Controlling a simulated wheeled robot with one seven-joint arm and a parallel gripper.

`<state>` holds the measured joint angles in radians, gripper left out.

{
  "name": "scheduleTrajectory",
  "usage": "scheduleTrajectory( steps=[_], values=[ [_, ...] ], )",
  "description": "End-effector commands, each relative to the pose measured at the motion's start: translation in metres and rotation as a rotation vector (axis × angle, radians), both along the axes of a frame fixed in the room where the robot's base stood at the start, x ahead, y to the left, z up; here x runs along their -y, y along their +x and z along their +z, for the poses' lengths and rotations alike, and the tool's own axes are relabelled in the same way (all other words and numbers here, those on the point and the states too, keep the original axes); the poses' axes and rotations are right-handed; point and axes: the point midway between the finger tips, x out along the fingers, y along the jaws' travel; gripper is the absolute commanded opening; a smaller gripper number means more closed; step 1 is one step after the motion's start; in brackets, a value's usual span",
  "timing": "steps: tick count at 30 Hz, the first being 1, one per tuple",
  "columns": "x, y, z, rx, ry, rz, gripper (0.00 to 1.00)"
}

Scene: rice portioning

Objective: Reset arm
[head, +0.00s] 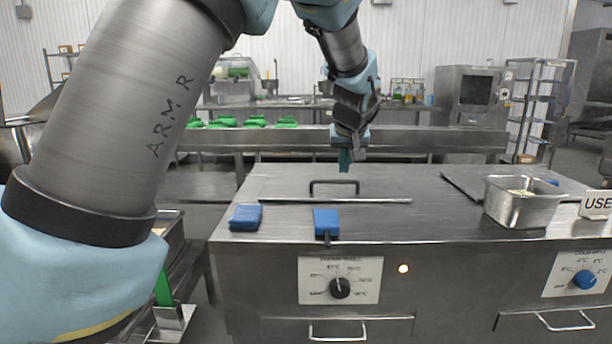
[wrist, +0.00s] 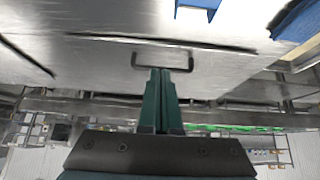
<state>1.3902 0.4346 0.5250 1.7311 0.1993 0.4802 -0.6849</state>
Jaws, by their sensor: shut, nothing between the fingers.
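My gripper (head: 345,160) hangs above the far part of the steel counter in the head view, with its green fingers pointing down. In the wrist view the two green fingers (wrist: 159,75) lie together, shut and empty. My arm crosses the left and upper part of the head view. Just beyond the fingertips in the wrist view is a dark lid handle (wrist: 162,55). The same lid handle (head: 334,184) stands on the counter in the head view, below my gripper. I cannot tell the exact gap between them.
The steel counter (head: 400,220) carries a blue block (head: 245,217), a blue-handled tool (head: 326,222), and a steel pan (head: 522,204) at right beside a "USE" sign (head: 597,205). Several green items (head: 225,122) lie on the back table. The counter's middle right is clear.

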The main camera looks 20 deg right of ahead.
Motion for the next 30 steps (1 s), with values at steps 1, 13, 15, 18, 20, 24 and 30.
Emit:
scheduleTrajectory(
  steps=[1, 13, 15, 18, 20, 24, 30],
  values=[
    [0.000, -0.001, 0.001, 0.000, 0.000, 0.000, 0.00],
    [-0.118, 0.037, -0.025, -0.112, 0.056, 0.104, 0.00],
    [-0.160, 0.040, -0.035, -0.154, 0.072, 0.134, 0.00],
    [-0.218, 0.037, -0.046, -0.213, 0.091, 0.173, 0.00],
    [-0.250, 0.031, -0.052, -0.245, 0.101, 0.192, 0.00],
    [-0.320, 0.008, -0.064, -0.316, 0.112, 0.237, 0.00],
    [-0.399, -0.043, -0.077, -0.405, 0.122, 0.288, 0.00]
  ],
)
